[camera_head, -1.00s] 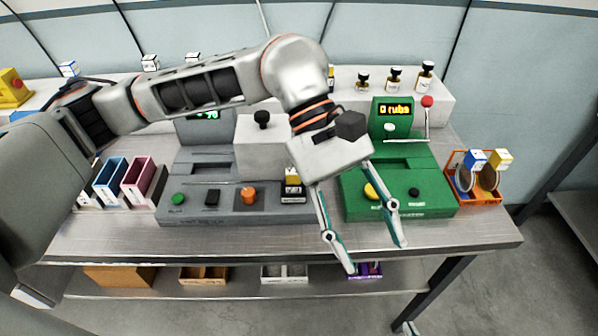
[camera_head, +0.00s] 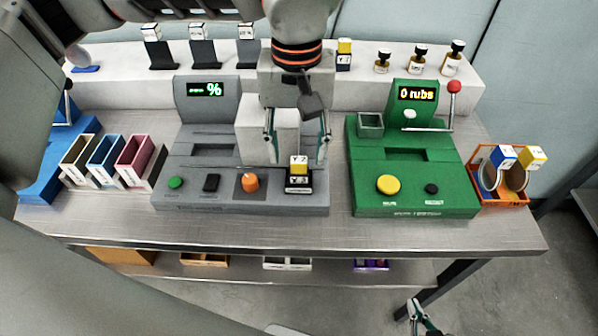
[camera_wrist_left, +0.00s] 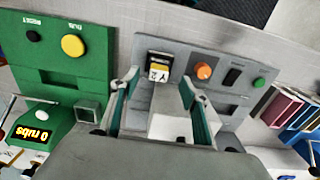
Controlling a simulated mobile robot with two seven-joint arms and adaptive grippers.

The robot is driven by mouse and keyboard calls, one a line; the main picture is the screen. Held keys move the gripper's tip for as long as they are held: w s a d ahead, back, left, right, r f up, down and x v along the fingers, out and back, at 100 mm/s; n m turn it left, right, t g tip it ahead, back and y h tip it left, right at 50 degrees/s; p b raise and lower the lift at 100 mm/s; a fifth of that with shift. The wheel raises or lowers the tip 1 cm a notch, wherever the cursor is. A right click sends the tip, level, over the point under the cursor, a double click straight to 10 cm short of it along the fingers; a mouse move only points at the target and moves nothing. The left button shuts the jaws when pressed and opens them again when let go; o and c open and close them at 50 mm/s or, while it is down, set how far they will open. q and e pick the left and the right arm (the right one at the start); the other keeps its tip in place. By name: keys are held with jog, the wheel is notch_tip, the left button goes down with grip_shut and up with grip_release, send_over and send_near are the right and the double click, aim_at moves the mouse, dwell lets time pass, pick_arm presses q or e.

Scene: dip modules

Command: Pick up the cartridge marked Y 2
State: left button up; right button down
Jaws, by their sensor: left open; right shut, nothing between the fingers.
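The cartridge marked Y 2 (camera_head: 299,166), with a yellow top and a white label, stands upright in a black holder (camera_head: 299,184) at the right front of the grey machine (camera_head: 200,200). My left gripper (camera_head: 297,152) is open and points down, with one finger on each side of the cartridge in the picture. I cannot tell whether the fingers touch it. My right gripper (camera_head: 418,312) is shut and empty, low at the bottom edge, beyond the table front.
The green machine (camera_head: 410,185), reading 0 rubs, stands to the right with a red-knobbed lever (camera_head: 453,88). An orange basket (camera_head: 497,197) is at the far right. Coloured bins (camera_head: 133,155) stand at the left. Dark-capped stamps (camera_head: 421,58) and another yellow-topped block (camera_head: 344,52) stand on the back shelf.

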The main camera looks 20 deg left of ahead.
aim_at(299, 159)
pick_arm(q)
jog(key=shift+s+d+f, duration=0.1)
jog(key=shift+f, duration=0.8)
jog(key=shift+s+d+f, duration=0.1)
jog(key=shift+f, duration=0.75)
jog(key=c, duration=1.2)
jog(key=shift+w+r, duration=0.1)
jog(key=shift+r, duration=0.05)
